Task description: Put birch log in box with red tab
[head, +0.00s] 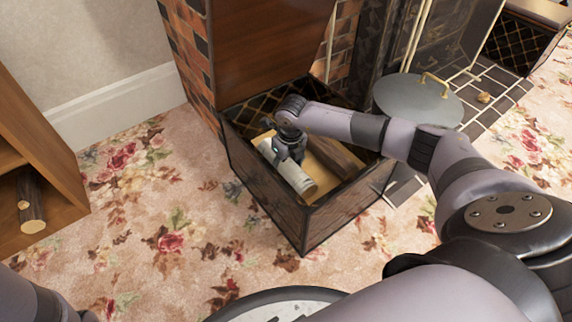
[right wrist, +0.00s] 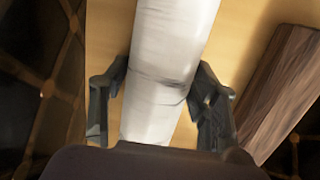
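The birch log (head: 298,182), pale and white-barked, lies tilted in the dark box (head: 307,226) with a gold lattice lining. It also shows in the right wrist view (right wrist: 165,75), over a light wooden surface. My right gripper (head: 290,150) reaches down into the box over the log. In the right wrist view its fingers (right wrist: 160,95) stand on either side of the log, spread apart, with a narrow gap at the left finger; contact at the right finger is unclear. My left gripper is outside the view. I see no red tab on this box.
A dark brown log (head: 338,158) lies in the box beside the birch log. A wooden shelf (head: 60,190) at left holds another log (head: 31,205). Carpet in front is clear.

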